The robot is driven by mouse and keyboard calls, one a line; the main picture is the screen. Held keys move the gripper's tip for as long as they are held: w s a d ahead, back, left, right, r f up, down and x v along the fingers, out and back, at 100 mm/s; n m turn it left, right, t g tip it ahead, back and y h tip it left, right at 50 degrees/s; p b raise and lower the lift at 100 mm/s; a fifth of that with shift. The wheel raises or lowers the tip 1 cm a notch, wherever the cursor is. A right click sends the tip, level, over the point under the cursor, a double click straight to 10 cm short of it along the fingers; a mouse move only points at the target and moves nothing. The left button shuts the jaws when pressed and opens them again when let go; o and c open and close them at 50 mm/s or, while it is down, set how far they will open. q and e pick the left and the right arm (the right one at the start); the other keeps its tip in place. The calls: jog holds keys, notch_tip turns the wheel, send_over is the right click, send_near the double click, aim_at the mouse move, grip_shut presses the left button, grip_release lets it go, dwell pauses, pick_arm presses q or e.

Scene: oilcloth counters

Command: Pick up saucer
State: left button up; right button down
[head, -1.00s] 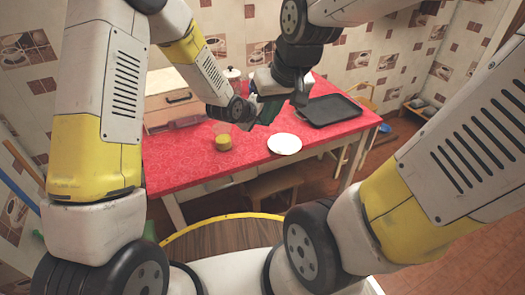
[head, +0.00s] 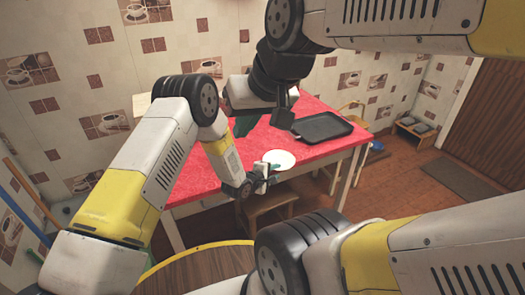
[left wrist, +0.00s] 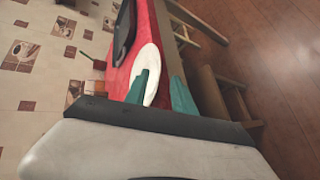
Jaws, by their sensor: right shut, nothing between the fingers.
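The white saucer (head: 281,158) lies on the red counter near its front edge. It also shows in the left wrist view (left wrist: 149,62), partly behind a finger. My left gripper (head: 272,175) is at the counter's front edge, just in front of the saucer. In the left wrist view its two green fingers (left wrist: 162,92) are apart, one overlapping the saucer and the other over the counter's edge side. I cannot tell whether they touch the saucer. My right gripper (head: 243,126) is shut and empty above the counter, behind and left of the saucer.
A black tray (head: 325,127) lies on the red counter (head: 310,149) to the right of the saucer. A brown wooden stool (head: 268,203) stands under the front edge. A yellow chair (head: 352,109) is beyond the counter's right side.

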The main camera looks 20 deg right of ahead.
pick_arm(q)
jog(key=shift+x, duration=1.1)
grip_shut()
dwell(0.6)
